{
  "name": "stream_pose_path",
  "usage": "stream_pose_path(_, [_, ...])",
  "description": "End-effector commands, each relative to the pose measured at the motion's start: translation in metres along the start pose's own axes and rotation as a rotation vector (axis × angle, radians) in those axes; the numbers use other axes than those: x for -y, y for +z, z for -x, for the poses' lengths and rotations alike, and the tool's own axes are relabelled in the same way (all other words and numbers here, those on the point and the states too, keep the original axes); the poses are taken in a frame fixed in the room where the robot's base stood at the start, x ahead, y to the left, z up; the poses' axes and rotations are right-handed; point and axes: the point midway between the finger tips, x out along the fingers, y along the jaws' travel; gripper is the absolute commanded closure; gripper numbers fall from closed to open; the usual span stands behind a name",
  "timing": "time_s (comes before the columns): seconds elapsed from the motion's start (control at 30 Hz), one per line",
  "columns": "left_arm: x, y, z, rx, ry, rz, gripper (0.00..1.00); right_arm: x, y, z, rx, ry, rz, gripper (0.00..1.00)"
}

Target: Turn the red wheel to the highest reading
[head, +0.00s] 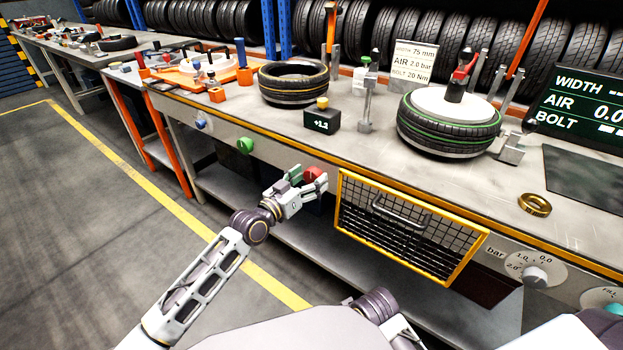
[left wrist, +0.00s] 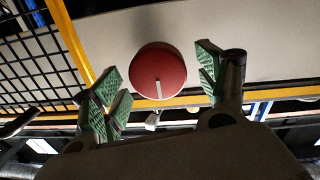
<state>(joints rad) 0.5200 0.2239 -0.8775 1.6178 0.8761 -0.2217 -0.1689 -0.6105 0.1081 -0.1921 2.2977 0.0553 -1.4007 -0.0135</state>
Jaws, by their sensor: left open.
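The red wheel (head: 314,174) is a round knob on the front edge of the workbench, left of the yellow-framed mesh guard. In the left wrist view the red wheel (left wrist: 158,65) shows face-on with a pale pointer line toward the picture's bottom. My left gripper (head: 303,181) is at the wheel and partly covers it in the head view. In the left wrist view my left gripper (left wrist: 160,88) is open, with one green-padded finger on each side of the wheel and gaps between. No scale is readable around the wheel. My right gripper is not in view.
A green knob (head: 245,145) and a blue knob (head: 201,124) sit further left on the bench front. The mesh guard (head: 408,226) with a handle is close right. A bar dial (head: 536,276) is at far right. A black box reading +1.2 (head: 322,120) stands on the bench.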

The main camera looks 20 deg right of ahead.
Motion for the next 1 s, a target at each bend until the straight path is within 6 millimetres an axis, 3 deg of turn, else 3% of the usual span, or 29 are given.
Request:
stream_pose_path(0.2, [-0.0003, 0.0002, -0.0102, 0.000, 0.000, 0.001, 0.26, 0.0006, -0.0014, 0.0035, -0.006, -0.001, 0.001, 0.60])
stream_pose_path(0.57, [-0.0002, 0.0002, -0.0116, 0.001, 0.000, 0.000, 0.26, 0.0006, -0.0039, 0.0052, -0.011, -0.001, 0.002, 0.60])
stream_pose_path(0.9, [-0.0002, 0.0003, -0.0114, 0.001, 0.000, 0.001, 0.70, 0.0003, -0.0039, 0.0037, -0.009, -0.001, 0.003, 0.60])
stream_pose_path(1.0, [-0.0002, 0.0003, -0.0114, 0.001, 0.000, 0.002, 0.72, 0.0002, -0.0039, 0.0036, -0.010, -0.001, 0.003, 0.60])
